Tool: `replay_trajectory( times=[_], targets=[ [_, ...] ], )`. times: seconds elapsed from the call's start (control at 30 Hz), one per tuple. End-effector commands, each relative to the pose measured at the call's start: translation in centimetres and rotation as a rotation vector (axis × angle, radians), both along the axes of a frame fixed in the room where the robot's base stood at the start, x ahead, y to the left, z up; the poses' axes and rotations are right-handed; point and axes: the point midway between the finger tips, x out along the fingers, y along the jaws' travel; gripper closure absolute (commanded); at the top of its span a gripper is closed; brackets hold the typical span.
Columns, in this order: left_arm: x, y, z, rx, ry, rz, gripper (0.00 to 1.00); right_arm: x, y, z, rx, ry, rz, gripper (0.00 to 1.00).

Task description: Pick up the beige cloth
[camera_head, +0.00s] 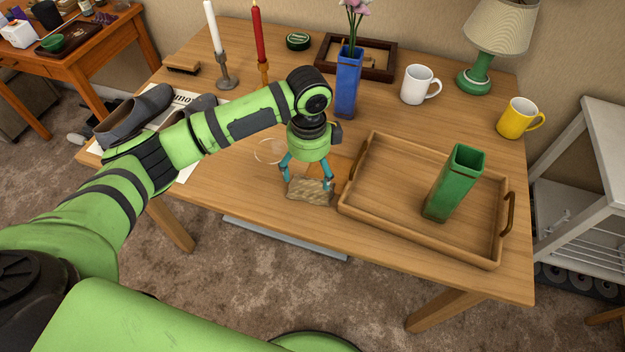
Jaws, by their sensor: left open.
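The beige cloth (310,193) lies as a small crumpled pad near the front edge of the wooden table, left of the tray. My left gripper (307,180) points down over the cloth with its teal fingers apart, at the cloth's left and right sides. Whether the fingers touch the cloth is unclear. The gripper hides part of the cloth's far side. My right gripper is not in the picture.
A wooden tray (408,233) holding a green vase (455,183) stands close to the right. A clear round glass item (269,151) is just left of the gripper. A blue vase (348,85), white mug (419,85) and candlesticks (224,72) stand behind. Grey shoes (133,115) lie left.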

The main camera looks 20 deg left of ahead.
Motion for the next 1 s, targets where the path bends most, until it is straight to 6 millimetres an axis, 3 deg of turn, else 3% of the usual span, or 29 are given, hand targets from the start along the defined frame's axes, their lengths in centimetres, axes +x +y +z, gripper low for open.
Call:
replay_trajectory(
  times=[0.3,0.6,0.7,0.8,1.0],
  targets=[
    [0.1,-0.2,-4.3,0.0,-0.001,0.002,0.14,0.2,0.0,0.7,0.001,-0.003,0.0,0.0],
    [0.1,-0.2,-4.9,-0.001,-0.004,0.0,0.14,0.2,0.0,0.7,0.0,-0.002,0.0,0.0],
    [0.1,-0.2,-4.9,-0.001,-0.004,0.0,0.54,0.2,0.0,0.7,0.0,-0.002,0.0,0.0],
    [0.1,-0.2,-4.9,-0.001,-0.004,0.0,0.86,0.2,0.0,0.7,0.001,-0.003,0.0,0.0],
    [0.0,-0.2,-5.0,0.0,-0.002,0.0,0.89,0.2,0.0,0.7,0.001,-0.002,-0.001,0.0]
  ],
)
